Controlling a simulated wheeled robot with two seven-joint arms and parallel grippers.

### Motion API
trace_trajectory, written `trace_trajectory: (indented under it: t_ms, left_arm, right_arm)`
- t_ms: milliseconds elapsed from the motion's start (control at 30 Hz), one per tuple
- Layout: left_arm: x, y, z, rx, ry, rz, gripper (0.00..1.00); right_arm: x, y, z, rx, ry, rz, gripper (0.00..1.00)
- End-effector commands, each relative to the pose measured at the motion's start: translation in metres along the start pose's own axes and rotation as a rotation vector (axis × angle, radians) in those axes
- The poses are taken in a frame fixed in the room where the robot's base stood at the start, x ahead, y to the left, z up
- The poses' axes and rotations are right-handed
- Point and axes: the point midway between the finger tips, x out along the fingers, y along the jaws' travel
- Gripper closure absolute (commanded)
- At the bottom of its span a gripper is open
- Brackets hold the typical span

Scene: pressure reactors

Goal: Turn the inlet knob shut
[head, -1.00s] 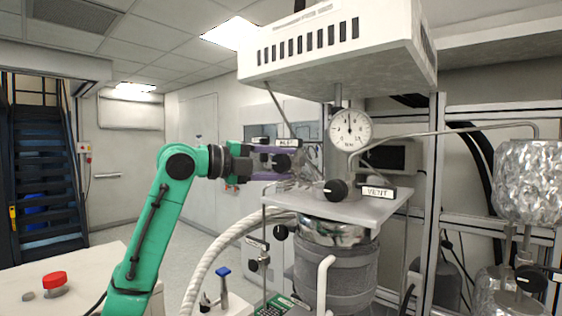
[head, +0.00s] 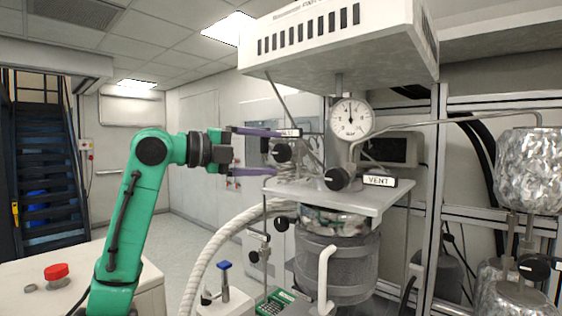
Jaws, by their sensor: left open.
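The inlet knob (head: 282,151) is a black round knob on the left side of the reactor head, under a small label (head: 289,133) that is hard to read. My left gripper (head: 276,153) comes in from the left with its two purple fingers spread, one above the other. In the head view the upper fingertip is just above the knob and the lower one below it, with the knob between their tips. I cannot tell whether either finger touches it. My right gripper is out of view.
A second black knob (head: 337,179) marked VENT (head: 379,181) sits to the right on the reactor's plate (head: 345,200). The pressure gauge (head: 351,117) stands above. A white hooded box (head: 335,50) overhangs the reactor. A braided hose (head: 222,250) curves below my left gripper.

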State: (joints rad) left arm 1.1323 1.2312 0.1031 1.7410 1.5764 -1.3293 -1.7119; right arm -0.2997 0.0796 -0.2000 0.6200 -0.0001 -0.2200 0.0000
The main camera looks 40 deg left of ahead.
Motion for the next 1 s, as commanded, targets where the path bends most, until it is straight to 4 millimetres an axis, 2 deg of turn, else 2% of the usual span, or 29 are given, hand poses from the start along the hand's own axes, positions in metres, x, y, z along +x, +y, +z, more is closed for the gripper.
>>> trace_trajectory:
  t_ms: [33, 200, 300, 400, 1000]
  left_arm:
    - [-0.016, 0.005, 0.000, 0.001, -0.004, -0.005, 0.16]
    - [-0.067, 0.003, 0.000, 0.001, -0.004, -0.004, 0.16]
    - [-0.089, 0.002, 0.000, 0.000, -0.002, -0.003, 0.16]
    - [-0.102, 0.001, 0.000, 0.001, -0.001, 0.000, 0.16]
    - [-0.106, 0.001, -0.001, 0.001, 0.001, 0.001, 0.16]
  right_arm:
    - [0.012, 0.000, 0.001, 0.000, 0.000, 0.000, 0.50]
    - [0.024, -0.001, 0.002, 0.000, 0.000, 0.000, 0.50]
    - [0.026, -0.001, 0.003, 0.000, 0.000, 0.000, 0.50]
    - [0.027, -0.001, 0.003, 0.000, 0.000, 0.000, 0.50]
    - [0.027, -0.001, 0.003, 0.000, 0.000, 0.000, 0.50]
